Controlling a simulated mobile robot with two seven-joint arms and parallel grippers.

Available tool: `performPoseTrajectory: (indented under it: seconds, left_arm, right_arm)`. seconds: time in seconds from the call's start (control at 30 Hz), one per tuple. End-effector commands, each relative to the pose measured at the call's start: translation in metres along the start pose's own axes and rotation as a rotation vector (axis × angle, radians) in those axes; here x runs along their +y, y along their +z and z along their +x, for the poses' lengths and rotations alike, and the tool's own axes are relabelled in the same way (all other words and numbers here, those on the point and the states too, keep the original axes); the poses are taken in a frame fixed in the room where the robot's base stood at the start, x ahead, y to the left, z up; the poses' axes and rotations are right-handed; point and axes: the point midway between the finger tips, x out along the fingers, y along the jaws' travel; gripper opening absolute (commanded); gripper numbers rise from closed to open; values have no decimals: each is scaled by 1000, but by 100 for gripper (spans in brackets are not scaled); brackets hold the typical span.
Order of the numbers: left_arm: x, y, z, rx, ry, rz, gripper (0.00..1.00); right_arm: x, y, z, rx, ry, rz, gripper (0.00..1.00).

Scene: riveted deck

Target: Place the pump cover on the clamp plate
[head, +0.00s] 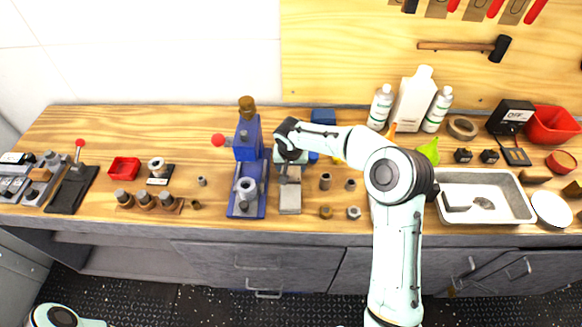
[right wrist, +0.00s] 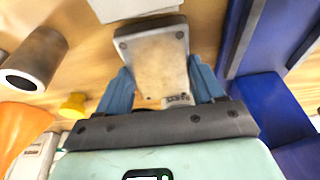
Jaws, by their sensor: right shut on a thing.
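The pump cover (right wrist: 158,62) is a pale, worn rectangular plate with dark screws at its corners, seen in the right wrist view. My right gripper (right wrist: 165,88) is shut on it, with a blue finger on each side. In the head view my right gripper (head: 289,170) is above the bench, just behind a grey block that looks like the clamp plate (head: 290,202). A pale grey edge, likely the same plate (right wrist: 130,8), shows beyond the cover in the wrist view. The cover appears held above the bench, apart from the plate. My left gripper is out of view.
A blue press (head: 247,135) with a blue base stands close left of the grey block. Small metal cylinders (head: 325,181) and nuts (head: 354,212) stand to its right. A metal tray (head: 515,215) lies farther right. Bottles (head: 380,105) stand at the back.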

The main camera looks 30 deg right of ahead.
Motion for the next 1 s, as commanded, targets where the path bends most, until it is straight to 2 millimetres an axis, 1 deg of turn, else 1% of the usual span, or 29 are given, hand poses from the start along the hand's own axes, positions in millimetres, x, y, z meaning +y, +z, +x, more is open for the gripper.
performPoseTrajectory:
  seconds: [0.17, 0.27, 0.5, 0.6, 0.7, 0.83, 1.0]
  left_arm:
    - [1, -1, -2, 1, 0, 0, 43]
    - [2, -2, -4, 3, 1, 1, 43]
    - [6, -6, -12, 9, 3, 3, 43]
    - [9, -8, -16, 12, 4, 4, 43]
    - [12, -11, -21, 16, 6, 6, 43]
    - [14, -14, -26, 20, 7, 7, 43]
    - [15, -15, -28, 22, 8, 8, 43]
  right_arm:
    - [-1, -8, -25, 7, -3, 0, 17]
    - [-1, -15, -47, 9, -4, 2, 17]
    - [-1, -32, -111, 8, -5, 2, 17]
    - [-2, -39, -136, 8, -5, 2, 17]
    - [-2, -45, -157, 7, -5, 1, 17]
    - [-1, -50, -176, 5, -4, 1, 17]
    - [-1, -52, -187, 3, -3, 1, 17]
